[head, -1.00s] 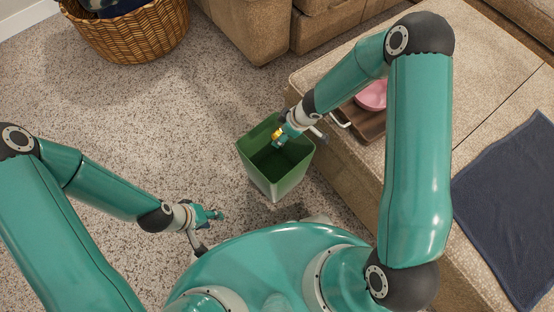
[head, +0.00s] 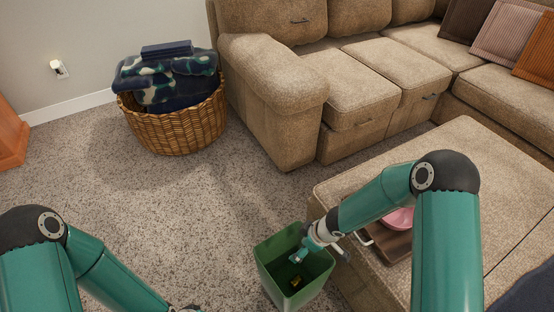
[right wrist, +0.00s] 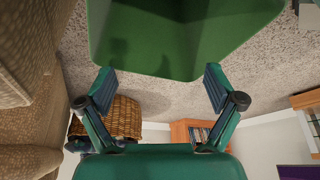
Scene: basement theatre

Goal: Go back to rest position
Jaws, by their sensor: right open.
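My right gripper (head: 298,257) is over the opening of the green bin (head: 268,278). In the right wrist view my right gripper (right wrist: 158,78) has its two fingers spread with nothing between them, and the bin (right wrist: 170,45) fills the top of the picture. A small dark and yellowish object (head: 296,281) lies inside the bin; what it is I cannot tell.
A wooden tray (head: 393,246) with a pink dish (head: 399,219) lies on the beige ottoman (head: 345,190) close to my right arm. A wicker basket (head: 180,130) of blankets stands at the back left, beside the sofa (head: 290,110). The carpet (head: 130,205) between is clear.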

